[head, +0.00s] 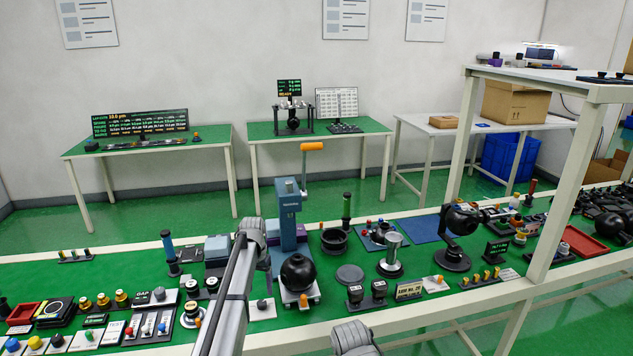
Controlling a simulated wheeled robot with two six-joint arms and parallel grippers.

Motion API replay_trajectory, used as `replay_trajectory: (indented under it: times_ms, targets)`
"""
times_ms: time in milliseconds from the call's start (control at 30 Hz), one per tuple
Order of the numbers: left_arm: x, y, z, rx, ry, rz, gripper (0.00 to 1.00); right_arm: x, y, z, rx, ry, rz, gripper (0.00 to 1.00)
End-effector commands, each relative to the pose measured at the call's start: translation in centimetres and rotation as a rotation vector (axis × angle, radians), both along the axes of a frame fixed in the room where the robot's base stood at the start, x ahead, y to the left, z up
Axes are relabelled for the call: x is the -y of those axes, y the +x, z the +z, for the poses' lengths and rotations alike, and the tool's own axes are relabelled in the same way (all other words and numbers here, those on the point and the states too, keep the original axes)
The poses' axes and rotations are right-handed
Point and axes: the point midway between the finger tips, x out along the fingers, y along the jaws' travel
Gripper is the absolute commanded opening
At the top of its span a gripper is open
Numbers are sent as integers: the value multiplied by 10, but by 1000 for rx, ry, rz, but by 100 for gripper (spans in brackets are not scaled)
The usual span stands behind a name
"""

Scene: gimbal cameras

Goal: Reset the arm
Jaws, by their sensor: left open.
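My left arm rises from the bottom edge as a long grey link. A grey rounded part of my own body shows at the bottom centre. My right gripper is not in view.
The green bench (330,212) is crowded with gauges, knobs and stands. A black ball (298,272) sits in front of the press, and a black gimbal camera (459,222) stands to the right. A white shelf post (568,185) rises at right.

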Motion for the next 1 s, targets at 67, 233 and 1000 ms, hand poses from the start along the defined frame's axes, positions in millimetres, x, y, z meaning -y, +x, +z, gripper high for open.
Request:
replay_trajectory:
  times_ms: [67,233,1000]
  targets:
    - [0,0,-12,0,0,0,72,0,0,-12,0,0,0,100]
    - [0,0,-33,0,0,0,72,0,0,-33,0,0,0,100]
    - [0,0,-66,0,0,1,72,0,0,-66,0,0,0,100]
